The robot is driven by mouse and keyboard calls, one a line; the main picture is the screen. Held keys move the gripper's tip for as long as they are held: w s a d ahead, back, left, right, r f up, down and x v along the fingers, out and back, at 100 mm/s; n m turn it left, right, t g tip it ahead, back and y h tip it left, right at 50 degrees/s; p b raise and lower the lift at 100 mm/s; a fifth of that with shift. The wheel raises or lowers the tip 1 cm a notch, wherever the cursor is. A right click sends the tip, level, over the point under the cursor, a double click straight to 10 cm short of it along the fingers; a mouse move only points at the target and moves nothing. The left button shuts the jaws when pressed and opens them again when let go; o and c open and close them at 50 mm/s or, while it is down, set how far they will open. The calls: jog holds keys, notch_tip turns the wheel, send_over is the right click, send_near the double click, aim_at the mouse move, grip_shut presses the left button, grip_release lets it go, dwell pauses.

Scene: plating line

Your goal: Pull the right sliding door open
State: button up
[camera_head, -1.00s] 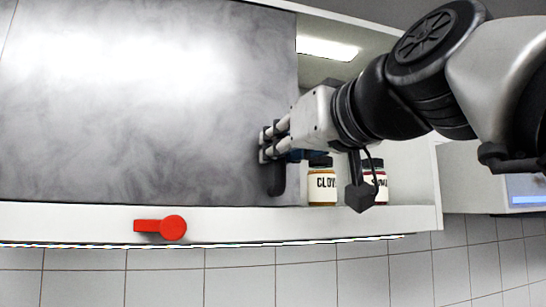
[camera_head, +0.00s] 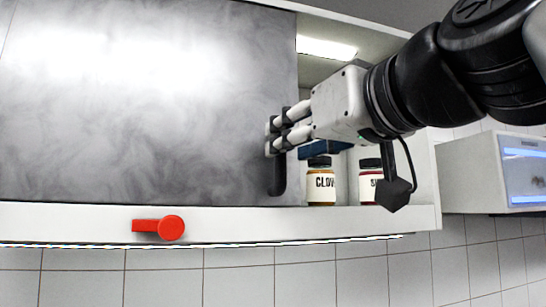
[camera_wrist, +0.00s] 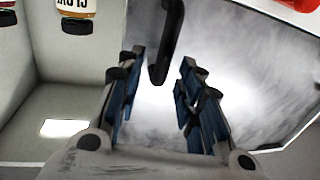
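The sliding door (camera_head: 130,110) is a smoky grey panel filling the left and middle of the head view. Its right edge borders an open part of the cabinet on the right. A dark upright handle (camera_head: 278,180) sits near that edge, its upper part hidden by my gripper. My gripper (camera_head: 272,138) is in front of the door at the handle's upper end. In the wrist view, the fingers of my gripper (camera_wrist: 159,72) are spread and empty. The handle (camera_wrist: 169,38) shows between the fingertips there; whether they touch it I cannot tell.
A red knob (camera_head: 160,227) is on the white lower rail (camera_head: 80,220). A white unit (camera_head: 490,175) hangs at the far right.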

jog(key=shift+v, duration=1.7)
jog(key=shift+s, duration=0.1)
